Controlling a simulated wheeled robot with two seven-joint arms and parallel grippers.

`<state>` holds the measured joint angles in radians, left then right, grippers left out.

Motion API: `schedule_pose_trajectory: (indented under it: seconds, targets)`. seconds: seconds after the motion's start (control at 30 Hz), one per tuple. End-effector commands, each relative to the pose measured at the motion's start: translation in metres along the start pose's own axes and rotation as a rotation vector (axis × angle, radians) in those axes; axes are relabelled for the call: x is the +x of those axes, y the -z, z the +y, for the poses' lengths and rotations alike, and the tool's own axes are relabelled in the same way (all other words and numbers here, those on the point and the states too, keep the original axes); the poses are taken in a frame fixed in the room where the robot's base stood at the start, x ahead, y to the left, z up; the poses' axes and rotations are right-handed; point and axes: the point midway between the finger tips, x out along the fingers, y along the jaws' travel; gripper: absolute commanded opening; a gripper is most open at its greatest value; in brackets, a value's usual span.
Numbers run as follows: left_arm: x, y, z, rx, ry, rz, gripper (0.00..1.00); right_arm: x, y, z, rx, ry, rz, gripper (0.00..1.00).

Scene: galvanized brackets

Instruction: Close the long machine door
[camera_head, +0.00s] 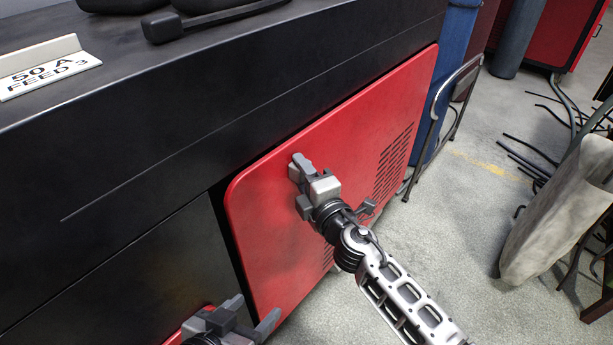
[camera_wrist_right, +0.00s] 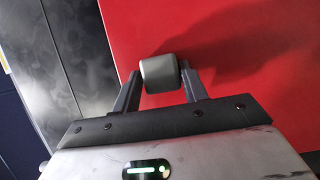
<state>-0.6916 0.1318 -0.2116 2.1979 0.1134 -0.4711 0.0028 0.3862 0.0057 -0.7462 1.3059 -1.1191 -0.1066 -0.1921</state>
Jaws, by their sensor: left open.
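The long machine door (camera_head: 335,140) is a red panel with rounded corners and vent slots, on the side of the black machine. A dark gap shows along its left edge; I cannot tell how far it stands from the frame. It also fills much of the right wrist view (camera_wrist_right: 240,40). My right gripper (camera_head: 318,190) is at the door's left part. In the right wrist view its fingers sit on both sides of a grey rounded handle (camera_wrist_right: 158,73) and appear to touch it. My left gripper (camera_head: 252,312) is open and empty at the bottom, left of the door's lower corner.
The black machine top (camera_head: 130,70) bears a "50 A FEED 3" sign (camera_head: 45,68) and dark parts. Beyond the door stand a folding chair (camera_head: 455,105) and a blue cylinder (camera_head: 455,50). A pale slab-like object (camera_head: 560,210) and loose cables are at right. Floor between is clear.

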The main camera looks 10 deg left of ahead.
Motion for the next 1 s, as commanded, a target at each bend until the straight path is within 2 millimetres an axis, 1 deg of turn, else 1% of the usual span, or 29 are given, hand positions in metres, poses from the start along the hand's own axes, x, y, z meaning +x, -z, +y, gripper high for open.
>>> schedule_pose_trajectory:
  seconds: [0.03,0.33,0.9,1.0]
  targets:
    - [0.0000,-0.0015,0.0000,0.000,0.000,-0.003,0.58,0.0010,0.0022,0.0024,0.001,-0.005,0.004,0.58]
    - [-0.0010,-0.0079,0.0002,-0.003,0.001,-0.017,0.58,-0.0007,0.0020,-0.0012,0.003,0.002,0.005,0.58]
    - [0.0001,-0.0062,-0.0001,-0.001,0.001,-0.013,0.58,-0.0016,0.0031,-0.0030,0.004,0.004,0.008,0.58]
    - [-0.0002,-0.0048,0.0000,-0.001,0.001,-0.012,0.58,-0.0043,0.0029,-0.0029,0.004,0.005,0.007,0.58]
